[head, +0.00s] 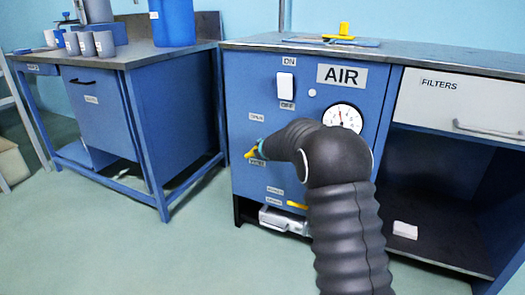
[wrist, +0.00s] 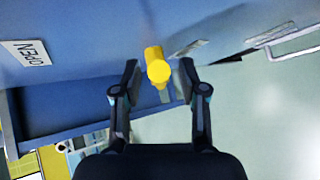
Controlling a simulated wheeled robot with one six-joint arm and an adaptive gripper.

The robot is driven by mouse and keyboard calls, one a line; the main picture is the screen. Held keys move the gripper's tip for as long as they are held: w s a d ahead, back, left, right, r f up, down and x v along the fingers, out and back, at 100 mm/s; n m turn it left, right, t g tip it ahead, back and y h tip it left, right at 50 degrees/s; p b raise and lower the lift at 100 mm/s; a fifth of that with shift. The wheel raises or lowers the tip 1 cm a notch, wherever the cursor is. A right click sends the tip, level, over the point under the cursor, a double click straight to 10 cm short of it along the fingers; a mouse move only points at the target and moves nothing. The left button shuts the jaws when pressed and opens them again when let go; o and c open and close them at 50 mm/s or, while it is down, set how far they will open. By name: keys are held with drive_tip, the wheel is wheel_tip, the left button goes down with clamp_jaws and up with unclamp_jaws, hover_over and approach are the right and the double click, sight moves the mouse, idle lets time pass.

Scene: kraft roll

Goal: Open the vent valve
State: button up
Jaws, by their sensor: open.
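A yellow valve handle (head: 251,152) sticks out from the blue front of the AIR cabinet, between a label reading OPEN (head: 256,117) and another small label just below it. In the wrist view the handle (wrist: 158,70) points toward the camera, and the OPEN label (wrist: 24,52) is at the left. My gripper (wrist: 158,66) is open, with one finger on each side of the handle and a visible gap on both sides. How deep the handle sits between the fingers is hard to tell. In the head view my gripper (head: 260,145) is mostly hidden behind my arm.
The AIR cabinet (head: 240,90) also carries a white switch (head: 285,84), a gauge (head: 343,118) and a lower yellow lever (head: 297,205) partly behind my arm. A blue bench (head: 110,120) stands left. An open shelf (head: 425,190) is right. Floor between is clear.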

drive_tip(key=v, duration=1.1)
drive_tip(key=shift+s, duration=0.1)
drive_tip(key=s+d+f+m+g+h, duration=0.1)
drive_tip(key=s+d+f+m+g, duration=0.2)
drive_tip(key=s+m, duration=0.35)
drive_tip(key=s+d+f+m+g+h, duration=0.1)
drive_tip(key=s+f+m+g, duration=0.1)
drive_tip(key=s+f+m, duration=0.35)
drive_tip(key=s+d+r+m+p, duration=0.1)
drive_tip(key=s+r, duration=0.4)
drive_tip(key=s, duration=0.6)
drive_tip(key=s+d+r+m+p, duration=0.2)
drive_tip(key=s+r+m, duration=0.4)
drive_tip(key=s, duration=0.6)
drive_tip(key=s+d+r+m+g+p, duration=0.1)
drive_tip(key=s+r+m+p, duration=0.3)
drive_tip(key=s, duration=0.8)
wheel_tip(320, 180, up, 2)
drive_tip(key=shift+s+d+r, duration=0.15)
drive_tip(key=shift+s+d, duration=0.1)
drive_tip(key=shift+d, duration=0.3)
